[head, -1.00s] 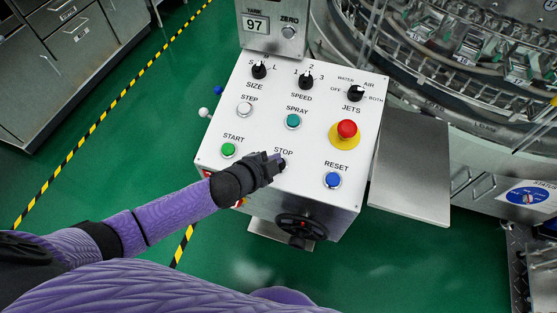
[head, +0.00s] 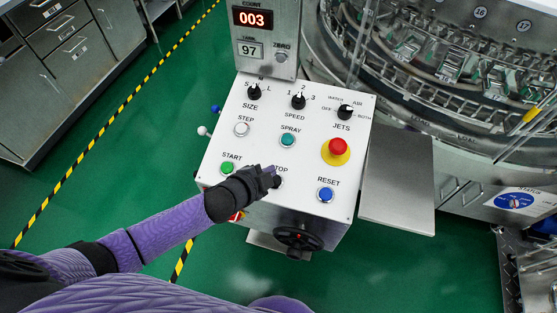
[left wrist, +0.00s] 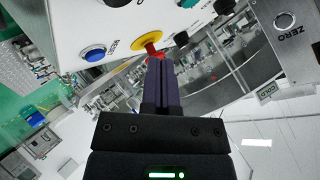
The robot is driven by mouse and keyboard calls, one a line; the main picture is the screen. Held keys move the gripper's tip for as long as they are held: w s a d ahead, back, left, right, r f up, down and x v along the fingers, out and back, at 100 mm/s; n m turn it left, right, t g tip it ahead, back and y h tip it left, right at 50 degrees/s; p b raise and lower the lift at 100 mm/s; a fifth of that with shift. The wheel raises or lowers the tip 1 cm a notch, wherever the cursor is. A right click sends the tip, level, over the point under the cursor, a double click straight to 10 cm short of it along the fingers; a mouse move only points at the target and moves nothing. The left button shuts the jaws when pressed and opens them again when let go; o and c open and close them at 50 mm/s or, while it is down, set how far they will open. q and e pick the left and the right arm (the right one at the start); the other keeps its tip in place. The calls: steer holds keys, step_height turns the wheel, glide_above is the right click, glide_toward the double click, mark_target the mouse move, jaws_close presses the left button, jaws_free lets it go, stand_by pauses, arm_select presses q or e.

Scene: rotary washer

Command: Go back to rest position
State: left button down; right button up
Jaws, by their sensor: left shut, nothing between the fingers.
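My left gripper (head: 268,174) is shut and empty, over the control panel (head: 215,165) beside the STOP button (head: 278,182), which it partly covers. I cannot tell whether the fingertips touch the panel. In the left wrist view the shut fingers (left wrist: 158,65) point at the panel, with the red emergency button (left wrist: 152,50) just beyond their tips and the blue RESET button (left wrist: 95,53) to the left.
The panel carries a green START button (head: 228,168), a red mushroom button (head: 338,146) and several knobs. A black handwheel (head: 298,238) sticks out below. A metal plate (head: 398,185) and the round washer (head: 420,110) stand right. Green floor (head: 140,165) is free at left.

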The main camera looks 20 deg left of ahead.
steer(key=shift+d, duration=0.1)
arm_select(q)
steer(key=s+a+f+n+g+y, duration=0.1)
steer(key=s+a+f+n+g, duration=0.1)
steer(key=s+f, duration=0.3)
steer(key=s+a+f+n+g+y, duration=0.1)
steer(key=s+a+f+n+y, duration=0.15)
steer(key=f, duration=0.35)
steer(key=s+f+n+g, duration=0.2)
steer(key=s+f, duration=0.2)
steer(key=s, duration=0.6)
steer(key=s+a+f+n+g, duration=0.1)
steer(key=s+f+n+g, duration=0.2)
steer(key=s, duration=0.6)
steer(key=s+f+n+g+y, duration=0.1)
steer(key=s+f, duration=0.4)
steer(key=s, duration=0.5)
steer(key=shift+s+a+n+g, duration=0.25)
steer(key=shift+s+n+g, duration=0.05)
steer(key=shift+n+g, duration=0.55)
arm_select(e)
steer(key=shift+w+a, duration=0.35)
steer(key=shift+a, duration=0.35)
arm_select(q)
steer(key=shift+w, duration=0.1)
arm_select(e)
steer(key=shift+d, duration=0.1)
